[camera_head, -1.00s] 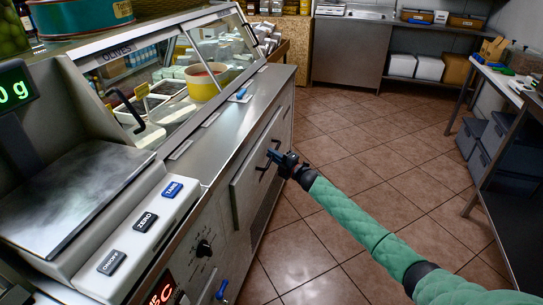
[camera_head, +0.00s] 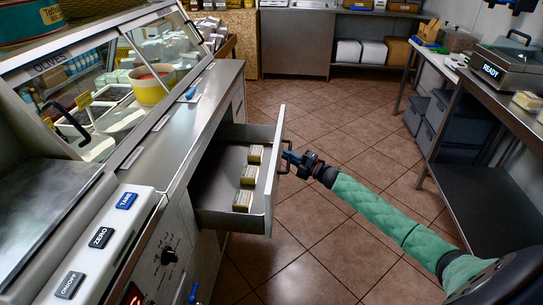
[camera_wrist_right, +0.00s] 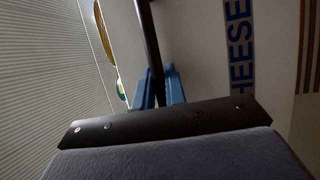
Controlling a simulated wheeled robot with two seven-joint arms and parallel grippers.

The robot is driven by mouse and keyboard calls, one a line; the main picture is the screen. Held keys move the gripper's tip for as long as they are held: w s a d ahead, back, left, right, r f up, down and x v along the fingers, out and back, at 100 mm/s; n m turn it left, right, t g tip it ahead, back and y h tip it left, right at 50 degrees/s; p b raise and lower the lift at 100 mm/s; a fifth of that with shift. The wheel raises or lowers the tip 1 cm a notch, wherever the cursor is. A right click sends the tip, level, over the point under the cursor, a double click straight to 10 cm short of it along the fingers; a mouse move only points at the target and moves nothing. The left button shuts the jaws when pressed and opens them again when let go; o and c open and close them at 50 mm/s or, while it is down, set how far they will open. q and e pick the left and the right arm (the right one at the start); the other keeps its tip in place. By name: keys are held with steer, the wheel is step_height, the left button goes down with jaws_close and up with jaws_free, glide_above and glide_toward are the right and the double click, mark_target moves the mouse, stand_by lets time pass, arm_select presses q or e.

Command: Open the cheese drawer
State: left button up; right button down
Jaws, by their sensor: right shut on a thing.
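The cheese drawer (camera_head: 224,213) in the counter's side is pulled well out in the head view. Several yellowish wrapped blocks of cheese (camera_head: 248,176) lie in a row inside it. Its front carries a dark bar handle (camera_head: 285,159). My right gripper (camera_head: 291,157) is at this handle, shut on it. In the right wrist view the blue fingers (camera_wrist_right: 160,88) sit on both sides of the dark handle bar (camera_wrist_right: 150,45), and the drawer front (camera_wrist_right: 195,45) shows part of the word "CHEESE". My left gripper is not in view.
A scale with buttons (camera_head: 101,237) stands on the counter at the left, beside a glass display case (camera_head: 120,80). A dark steel table (camera_head: 480,165) stands at the right. The tiled floor (camera_head: 310,230) between is clear around the drawer.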

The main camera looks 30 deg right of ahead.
steer(key=shift+s+d+f, duration=0.1)
steer(key=shift+s+d, duration=0.55)
steer(key=shift+d, duration=0.3)
steer(key=shift+s+d, duration=0.65)
steer(key=shift+d, duration=0.3)
steer(key=c, duration=1.7)
jaws_free()
steer(key=shift+c, duration=0.2)
steer(key=v, duration=0.7)
steer(key=shift+s+d, duration=0.3)
steer(key=shift+f, duration=0.1)
